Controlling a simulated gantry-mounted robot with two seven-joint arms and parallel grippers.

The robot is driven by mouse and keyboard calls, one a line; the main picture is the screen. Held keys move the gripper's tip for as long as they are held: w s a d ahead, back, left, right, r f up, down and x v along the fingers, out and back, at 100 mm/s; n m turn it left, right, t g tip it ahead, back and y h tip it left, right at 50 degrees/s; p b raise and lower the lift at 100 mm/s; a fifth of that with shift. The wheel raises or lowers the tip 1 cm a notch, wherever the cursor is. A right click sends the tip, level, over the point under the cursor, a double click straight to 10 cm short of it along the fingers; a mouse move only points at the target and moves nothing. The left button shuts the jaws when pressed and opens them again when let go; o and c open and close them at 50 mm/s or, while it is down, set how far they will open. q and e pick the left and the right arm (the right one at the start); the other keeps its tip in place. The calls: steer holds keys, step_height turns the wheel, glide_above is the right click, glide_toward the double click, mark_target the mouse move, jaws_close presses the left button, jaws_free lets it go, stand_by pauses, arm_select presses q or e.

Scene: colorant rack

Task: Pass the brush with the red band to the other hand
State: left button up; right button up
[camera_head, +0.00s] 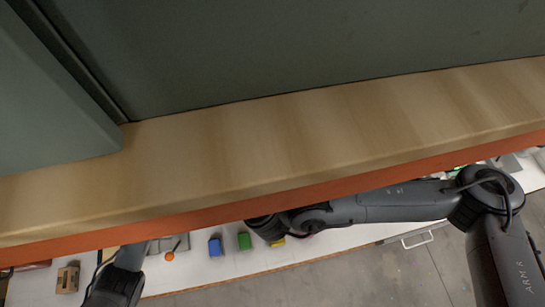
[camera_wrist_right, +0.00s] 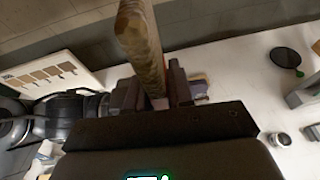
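In the right wrist view a brown wooden handle (camera_wrist_right: 141,45), apparently the brush, stands between the fingers of my right gripper (camera_wrist_right: 154,92). In the head view the front shelf hides the handle and the end of my right arm. My left arm comes in at the lower left of the head view, its gripper hidden by the shelf. Dark arm parts at the left of the wrist view may be my left arm's; its fingers are not distinguishable.
A wooden shelf with an orange-red edge (camera_head: 290,197) covers much of the head view. Below it, a white table (camera_head: 194,272) carries a blue block (camera_head: 215,246), a green block (camera_head: 244,241) and a small orange object (camera_head: 170,256). A dark disc (camera_wrist_right: 286,58) lies right in the wrist view.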

steer(key=o, duration=0.5)
